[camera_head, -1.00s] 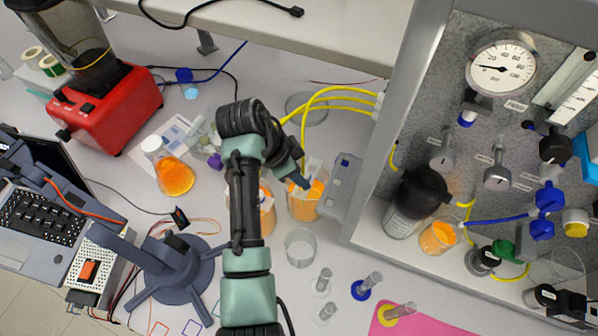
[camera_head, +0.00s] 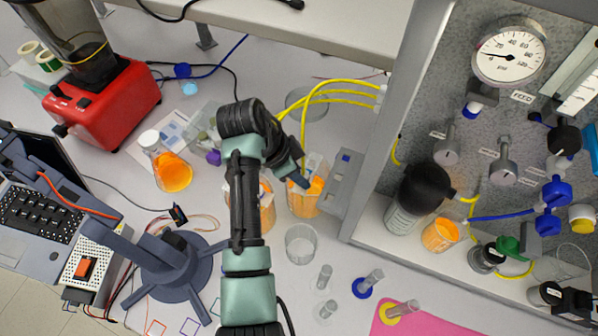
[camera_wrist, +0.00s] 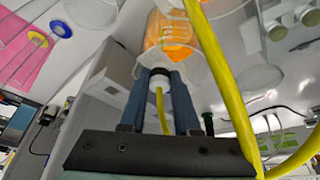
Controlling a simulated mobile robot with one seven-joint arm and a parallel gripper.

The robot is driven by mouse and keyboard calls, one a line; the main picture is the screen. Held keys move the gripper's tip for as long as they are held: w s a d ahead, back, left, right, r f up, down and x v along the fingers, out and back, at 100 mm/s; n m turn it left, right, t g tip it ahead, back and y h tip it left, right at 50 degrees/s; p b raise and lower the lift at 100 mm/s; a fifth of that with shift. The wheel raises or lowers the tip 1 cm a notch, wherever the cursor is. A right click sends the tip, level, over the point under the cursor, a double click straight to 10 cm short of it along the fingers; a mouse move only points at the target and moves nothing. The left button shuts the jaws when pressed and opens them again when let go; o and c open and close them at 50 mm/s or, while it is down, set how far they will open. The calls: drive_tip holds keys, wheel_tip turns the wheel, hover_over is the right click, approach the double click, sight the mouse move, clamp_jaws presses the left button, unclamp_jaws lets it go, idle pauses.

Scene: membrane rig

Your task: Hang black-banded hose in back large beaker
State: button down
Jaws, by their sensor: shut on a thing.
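My gripper (camera_head: 303,184) is low at the near large beaker (camera_head: 305,203) of orange liquid beside the rig. A second yellow hose (camera_wrist: 216,70) passes close in front. A beaker with orange liquid (camera_wrist: 172,38) lies just beyond the fingertips. Another large beaker of orange liquid (camera_head: 267,212) is partly hidden by my arm. I cannot tell which beaker is the back one.
Yellow hoses (camera_head: 345,92) arch from the rig's frame (camera_head: 392,125). An empty beaker (camera_head: 300,243), small cylinders (camera_head: 369,283) and an orange flask (camera_head: 170,170) stand nearby. A grey bracket (camera_head: 341,188) stands right of the beaker.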

drive_tip(key=shift+f, duration=0.2)
drive_tip(key=c, duration=0.6)
unclamp_jaws()
drive_tip(key=shift+o, duration=0.2)
drive_tip(key=shift+r, duration=0.1)
drive_tip(key=p+v, duration=0.1)
drive_tip(key=v, duration=1.2)
